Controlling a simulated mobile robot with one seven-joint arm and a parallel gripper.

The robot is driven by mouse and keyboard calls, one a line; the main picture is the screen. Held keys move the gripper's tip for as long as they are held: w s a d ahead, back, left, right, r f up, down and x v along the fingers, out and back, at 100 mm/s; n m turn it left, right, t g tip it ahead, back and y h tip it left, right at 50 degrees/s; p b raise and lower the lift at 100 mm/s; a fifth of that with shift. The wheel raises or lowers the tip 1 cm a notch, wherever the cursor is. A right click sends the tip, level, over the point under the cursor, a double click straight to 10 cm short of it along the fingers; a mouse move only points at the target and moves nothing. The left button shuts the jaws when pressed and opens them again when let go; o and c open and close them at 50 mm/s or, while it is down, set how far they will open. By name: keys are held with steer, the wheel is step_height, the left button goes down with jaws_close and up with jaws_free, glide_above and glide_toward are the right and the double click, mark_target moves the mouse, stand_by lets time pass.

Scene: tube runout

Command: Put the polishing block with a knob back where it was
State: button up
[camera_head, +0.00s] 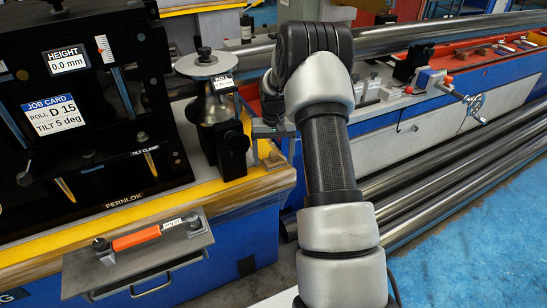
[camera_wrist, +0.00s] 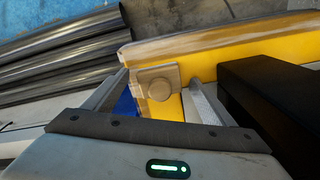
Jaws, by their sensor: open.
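The polishing block (camera_wrist: 144,78) is a small tan-brown block with a round knob (camera_wrist: 160,88) on top. In the wrist view it sits at the edge of the yellow bench surface, between the two fingers of my gripper (camera_wrist: 158,77) as seen from above. The fingers are apart and do not visibly press on it. In the head view a small brown block (camera_head: 273,159) shows at the yellow bench's right end, just below my gripper (camera_head: 268,128). Part of my gripper is hidden behind my arm there.
A black fixture with a job card (camera_head: 52,115) and a metal roll (camera_head: 213,105) on a black stand (camera_head: 232,150) are close left of my gripper. An orange-handled tool (camera_head: 137,238) lies on a grey shelf (camera_head: 85,270). Long steel tubes (camera_head: 450,165) lie at right.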

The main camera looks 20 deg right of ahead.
mark_target(273, 153)
step_height(273, 153, up, 12)
steer(key=p, duration=0.2)
steer(key=shift+r+p, duration=0.2)
steer(key=shift+p, duration=0.15)
